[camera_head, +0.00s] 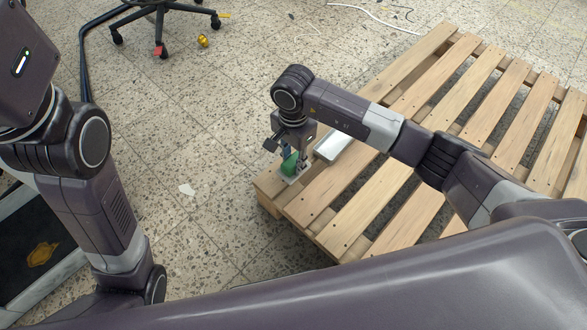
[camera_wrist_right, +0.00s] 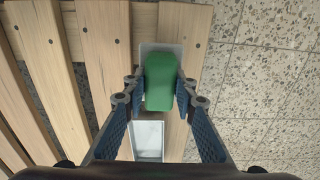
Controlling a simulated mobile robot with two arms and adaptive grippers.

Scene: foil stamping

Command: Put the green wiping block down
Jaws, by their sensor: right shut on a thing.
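The green wiping block (camera_head: 289,164) is between the fingers of my right gripper (camera_head: 295,162), low over the corner of the wooden pallet. In the right wrist view the green block (camera_wrist_right: 160,80) sits between the two fingertips of the right gripper (camera_wrist_right: 160,88), which is shut on it. A pale flat plate (camera_wrist_right: 143,48) shows under the block, on the pallet board. I cannot tell whether the block touches the plate. My left gripper is not in view; only the left arm shows at the left of the head view.
A white-grey shallow tray (camera_head: 334,147) lies on the pallet (camera_head: 335,216) beside the gripper; it also shows in the wrist view (camera_wrist_right: 148,140). The pallet has gaps between slats. A wheeled chair base (camera_head: 160,12) and a small yellow object (camera_head: 203,41) are on the speckled floor.

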